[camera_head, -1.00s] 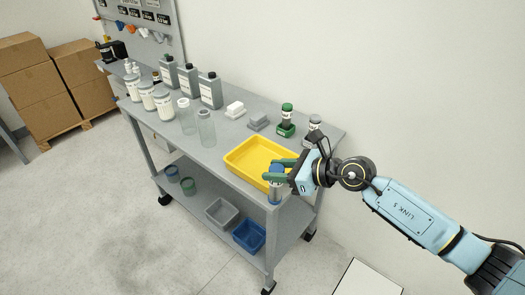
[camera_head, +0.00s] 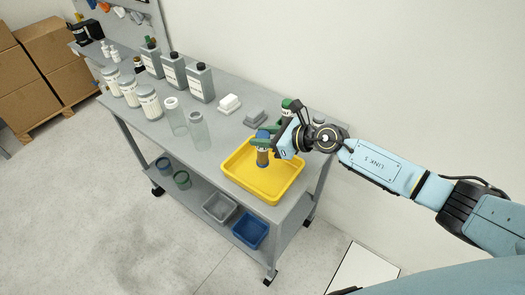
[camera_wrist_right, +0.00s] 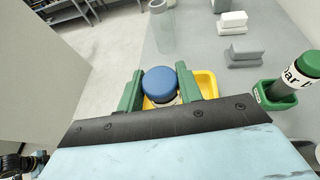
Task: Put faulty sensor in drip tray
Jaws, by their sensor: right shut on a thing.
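The faulty sensor looks to be the blue-capped cylinder (camera_head: 262,152) with a brownish lower body; its blue cap also shows in the right wrist view (camera_wrist_right: 160,80). My right gripper (camera_head: 264,142) has green fingers and is shut on it, holding it upright over the yellow drip tray (camera_head: 232,178). The tray stands at the near right end of the cart top and shows partly behind the cap in the wrist view (camera_wrist_right: 206,82). I cannot tell whether the cylinder's bottom touches the tray floor. My left gripper is not in view.
A green-capped sensor in a green holder (camera_wrist_right: 288,85) stands right of the tray, partly hidden by my gripper in the head view. A grey block (camera_head: 255,117), a white block (camera_head: 229,103), clear cylinders (camera_head: 199,130) and several bottles stand on the cart. Bins (camera_head: 250,231) are on the lower shelf.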

